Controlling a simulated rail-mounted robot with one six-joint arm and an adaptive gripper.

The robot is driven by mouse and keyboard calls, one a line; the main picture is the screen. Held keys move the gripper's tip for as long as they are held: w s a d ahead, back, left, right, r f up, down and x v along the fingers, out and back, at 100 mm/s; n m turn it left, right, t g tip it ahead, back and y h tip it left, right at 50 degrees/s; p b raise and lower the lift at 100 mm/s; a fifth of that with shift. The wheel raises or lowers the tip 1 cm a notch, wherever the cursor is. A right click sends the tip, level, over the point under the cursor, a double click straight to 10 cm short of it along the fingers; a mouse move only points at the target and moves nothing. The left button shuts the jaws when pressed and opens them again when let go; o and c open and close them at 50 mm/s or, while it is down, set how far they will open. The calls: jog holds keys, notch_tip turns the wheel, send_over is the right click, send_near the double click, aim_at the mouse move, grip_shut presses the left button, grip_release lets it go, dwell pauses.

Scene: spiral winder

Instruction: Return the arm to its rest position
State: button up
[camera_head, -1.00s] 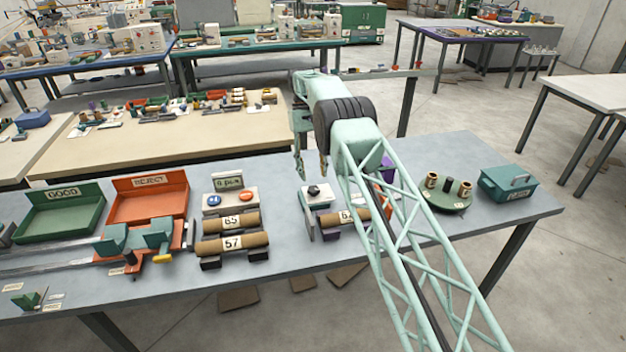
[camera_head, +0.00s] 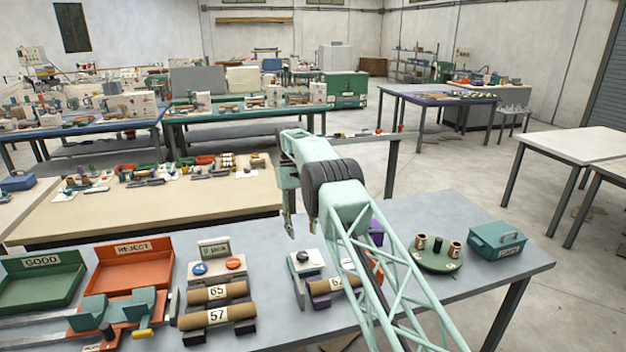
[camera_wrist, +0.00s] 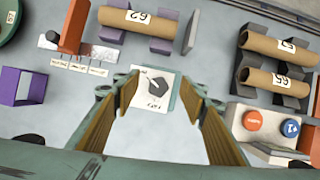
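My gripper (camera_head: 290,226) hangs above the middle of the grey-blue workbench (camera_head: 420,313), fingers pointing down. In the wrist view my gripper (camera_wrist: 160,112) shows two wood-coloured fingers spread apart with nothing held between them. Below and between them lies a white plate with a dark part (camera_wrist: 154,84). My light green arm reaches in from the lower right and hides part of the bench in the head view.
Tubes 65 (camera_head: 217,290) and 57 (camera_head: 218,316) lie on dark cradles. The tube marked 62 (camera_wrist: 138,22) rests on purple supports. Green GOOD (camera_head: 42,280) and orange REJECT (camera_head: 131,270) trays stand left. A round green stand (camera_head: 436,262) and teal box (camera_head: 497,241) stand right.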

jog(key=s+d+r+t, duration=0.1)
jog(key=s+d+r, duration=0.15)
jog(key=r, duration=0.55)
jog(key=s+d+r+m+y+b, duration=0.1)
jog(key=d+r, duration=0.2)
jog(key=r, duration=0.4)
jog(key=s+d+r+t, duration=0.1)
jog(key=s+d+r, duration=0.15)
jog(key=r, duration=0.55)
jog(key=s+d+r+m+t+b, duration=0.1)
jog(key=s+d+r, duration=0.4)
jog(key=s+r, duration=0.25)
jog(key=s+d+r+t, duration=0.1)
jog(key=s+d+r, duration=0.3)
jog(key=s+r, duration=0.4)
jog(key=s+d+r+m+t+b, duration=0.1)
jog(key=s+d, duration=0.3)
jog(key=s, duration=0.9)
jog(key=s+d+r+t+b, duration=0.15)
jog(key=s+d, duration=0.25)
jog(key=s, duration=0.8)
jog(key=s+d+f, duration=0.1)
jog(key=s+f, duration=0.4)
jog(key=s, duration=0.7)
jog(key=s+d+f+m+t, duration=0.1)
jog(key=s+f, duration=0.4)
jog(key=s, duration=0.6)
jog(key=shift+s+d+m+y, duration=0.3)
jog(key=shift+s+d+y, duration=0.05)
jog(key=shift+d+y, duration=0.05)
